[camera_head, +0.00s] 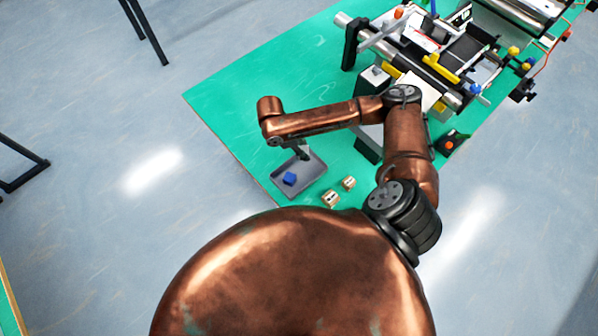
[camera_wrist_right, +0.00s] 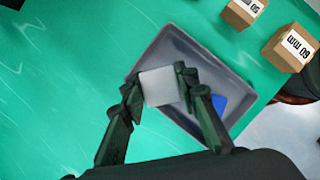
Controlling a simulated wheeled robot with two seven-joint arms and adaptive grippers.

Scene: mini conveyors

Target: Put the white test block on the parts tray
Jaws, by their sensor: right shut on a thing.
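The white test block (camera_wrist_right: 159,87) is between the two dark fingers of my right gripper (camera_wrist_right: 158,91) in the right wrist view. My right gripper is shut on it. The block shows in front of the grey parts tray (camera_wrist_right: 183,44), over its near-left part; I cannot tell how high it is above the tray floor. In the head view, my right gripper (camera_head: 304,154) is at the far edge of the parts tray (camera_head: 311,183), and the white block is hidden there. My left gripper is not in view.
A blue block (camera_head: 290,179) lies in the tray; it also shows in the wrist view (camera_wrist_right: 219,103). Two small labelled boxes (camera_head: 348,183) (camera_head: 330,199) stand right of the tray on the green table (camera_head: 250,105). Conveyor equipment (camera_head: 440,60) fills the table's upper right.

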